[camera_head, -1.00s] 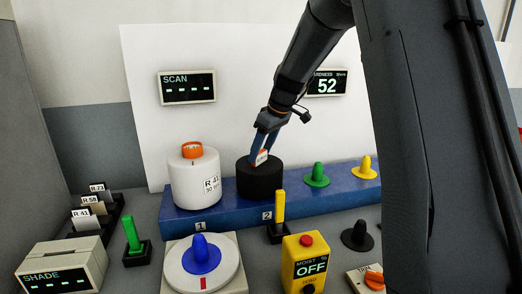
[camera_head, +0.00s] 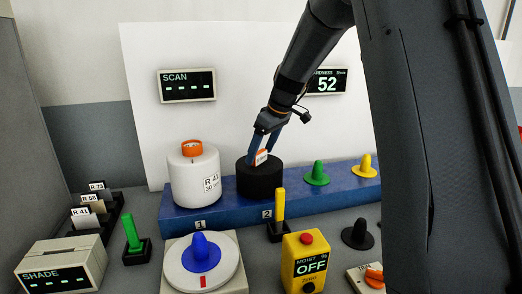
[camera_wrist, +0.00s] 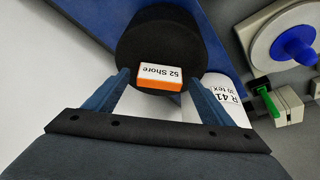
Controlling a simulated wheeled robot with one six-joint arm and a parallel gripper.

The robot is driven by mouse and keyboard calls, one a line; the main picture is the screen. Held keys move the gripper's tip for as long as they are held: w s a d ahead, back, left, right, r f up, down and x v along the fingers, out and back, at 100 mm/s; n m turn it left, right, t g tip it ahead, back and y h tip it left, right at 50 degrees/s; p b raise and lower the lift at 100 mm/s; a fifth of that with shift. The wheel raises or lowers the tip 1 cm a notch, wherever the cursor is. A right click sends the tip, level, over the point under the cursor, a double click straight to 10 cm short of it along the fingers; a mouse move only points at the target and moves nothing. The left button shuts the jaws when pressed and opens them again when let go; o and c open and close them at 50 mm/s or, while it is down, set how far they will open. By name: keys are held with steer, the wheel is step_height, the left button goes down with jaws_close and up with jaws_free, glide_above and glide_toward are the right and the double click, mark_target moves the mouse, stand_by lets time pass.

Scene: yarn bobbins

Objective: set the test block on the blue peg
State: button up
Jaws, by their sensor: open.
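A black cylinder (camera_head: 259,183) stands upright on the blue bench at place 2. A small white-and-orange piece marked "52 Shore" (camera_wrist: 160,77) shows at its top; I take the two together as the test block. My gripper (camera_head: 261,158) is open, its fingers pointing down on either side of the marked piece. In the wrist view my gripper (camera_wrist: 158,76) has a small gap between each fingertip and the piece. The blue peg (camera_head: 201,252) stands empty on a white round plate at the front; it also shows in the wrist view (camera_wrist: 295,45).
A white bobbin with an orange top (camera_head: 194,178) stands at place 1, close left of the black cylinder. Green (camera_head: 317,174) and yellow (camera_head: 363,167) pegs are empty to the right. A yellow moisture meter (camera_head: 305,262) and a yellow upright handle (camera_head: 280,206) stand in front.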

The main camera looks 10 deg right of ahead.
steer(key=b+v, duration=0.1)
steer(key=v, duration=0.7)
steer(key=shift+b, duration=0.4)
